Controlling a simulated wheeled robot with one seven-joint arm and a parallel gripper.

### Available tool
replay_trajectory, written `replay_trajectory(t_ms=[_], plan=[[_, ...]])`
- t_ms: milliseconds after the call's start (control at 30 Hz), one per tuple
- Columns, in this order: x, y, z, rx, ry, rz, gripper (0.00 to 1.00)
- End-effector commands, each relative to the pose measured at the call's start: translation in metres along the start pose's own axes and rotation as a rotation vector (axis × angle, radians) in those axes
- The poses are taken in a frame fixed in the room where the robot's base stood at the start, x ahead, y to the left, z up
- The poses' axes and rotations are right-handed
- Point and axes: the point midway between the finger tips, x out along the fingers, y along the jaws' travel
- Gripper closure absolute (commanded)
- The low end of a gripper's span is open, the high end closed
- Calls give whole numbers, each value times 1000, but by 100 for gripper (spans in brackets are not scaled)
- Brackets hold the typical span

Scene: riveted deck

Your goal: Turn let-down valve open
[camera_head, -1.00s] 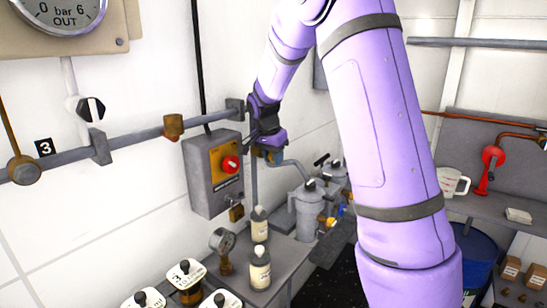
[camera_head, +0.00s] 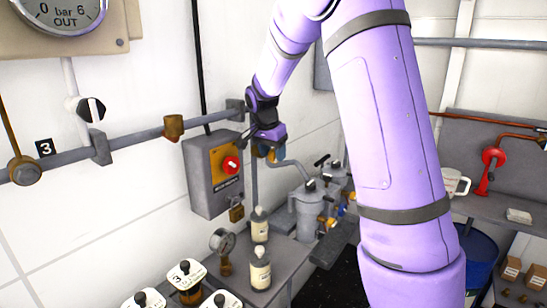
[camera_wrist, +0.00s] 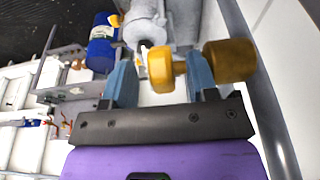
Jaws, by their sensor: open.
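A brass, dumbbell-shaped valve part (camera_wrist: 231,60) shows at the top of the wrist view. I take it for the let-down valve, but no label shows. My gripper (camera_wrist: 160,80) is open, with its two blue-grey fingers apart. The smaller brass end lies between the fingers in that view, and the larger end lies beyond the right finger. I cannot tell whether they touch. In the head view my gripper (camera_head: 255,145) is beside the pipework, right of the grey switch box, and partly hides a small brass piece (camera_head: 271,155).
The grey box (camera_head: 205,190) with a red knob is on the wall at left. Grey canisters (camera_head: 308,208), white bottles (camera_head: 260,267) and a gauge (camera_head: 222,242) stand on the bench below. A wall pipe (camera_head: 140,137) runs left. A blue drum (camera_head: 478,255) stands at right.

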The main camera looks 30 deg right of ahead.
Motion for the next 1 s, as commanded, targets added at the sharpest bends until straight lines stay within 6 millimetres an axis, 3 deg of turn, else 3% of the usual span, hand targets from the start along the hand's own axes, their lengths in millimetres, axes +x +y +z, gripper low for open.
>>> replay_trajectory(t_ms=[300, 500, 1000], plan=[[-60, -1, 0, 0, 2, -5, 47], [-82, 0, -1, 0, 1, -3, 47], [-87, 0, -2, 4, -9, 5, 47]])
